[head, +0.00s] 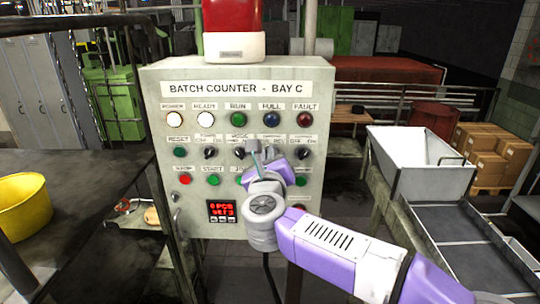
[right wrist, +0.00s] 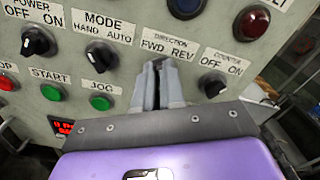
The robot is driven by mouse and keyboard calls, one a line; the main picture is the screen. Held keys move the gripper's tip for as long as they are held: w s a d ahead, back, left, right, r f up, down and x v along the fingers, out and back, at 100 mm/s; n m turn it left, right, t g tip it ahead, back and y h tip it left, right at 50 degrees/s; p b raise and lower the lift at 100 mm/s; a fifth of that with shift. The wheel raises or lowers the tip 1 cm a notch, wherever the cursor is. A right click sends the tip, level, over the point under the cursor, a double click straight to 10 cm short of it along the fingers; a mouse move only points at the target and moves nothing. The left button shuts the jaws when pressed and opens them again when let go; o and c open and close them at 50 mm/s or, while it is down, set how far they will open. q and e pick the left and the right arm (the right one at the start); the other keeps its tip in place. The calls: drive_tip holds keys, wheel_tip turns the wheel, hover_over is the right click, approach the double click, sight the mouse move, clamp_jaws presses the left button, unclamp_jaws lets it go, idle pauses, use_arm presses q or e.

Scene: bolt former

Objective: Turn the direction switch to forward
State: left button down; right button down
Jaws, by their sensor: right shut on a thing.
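The direction switch (right wrist: 155,92), under the label "DIRECTION FWD REV" (right wrist: 168,48), is mostly hidden; only a dark strip shows between the fingers in the right wrist view. My right gripper (right wrist: 158,80) is shut on this knob, with its grey fingers on both sides. Which way the knob points cannot be told. In the head view my right gripper (head: 257,155) reaches in front of the grey "BATCH COUNTER - BAY C" panel (head: 165,95) and covers part of its middle. My left gripper is not in view.
The mode switch (right wrist: 100,59) is to the left and the counter switch (right wrist: 212,84) close to the right. The jog button (right wrist: 101,102) is below left. A white hopper (head: 410,180) stands right of the panel, a yellow bin (head: 25,210) at far left.

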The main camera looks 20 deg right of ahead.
drive_tip(key=shift+n, duration=0.4)
drive_tip(key=c, duration=1.2)
unclamp_jaws()
drive_tip(key=b+v, duration=0.1)
drive_tip(key=v, duration=0.6)
drive_tip(key=shift+s+a, duration=0.15)
drive_tip(key=shift+s, duration=0.1)
